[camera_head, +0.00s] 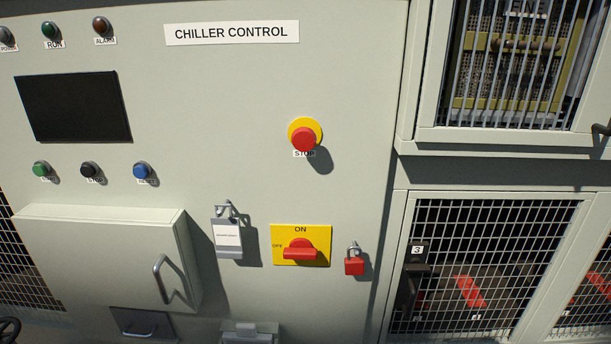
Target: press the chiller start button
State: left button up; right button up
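The pale grey chiller control panel (235,90) fills the left and middle of the head view, under a "CHILLER CONTROL" label (231,32). A row of three buttons sits below the dark screen (73,107): a green button (41,169), a black button (89,170) and a blue button (142,171). Their small labels are hard to read; the green one's label is partly covered. A large red stop button (303,138) on a yellow ring is at the panel's right. Neither of my grippers is in view.
A box with a handle (100,250) juts out below the buttons. A red rotary switch (300,250) on a yellow plate, a red padlock (354,262) and a hanging tag (228,238) are lower right. Mesh doors (480,260) stand at the right.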

aim_at(39, 169)
jog(key=u, duration=1.4)
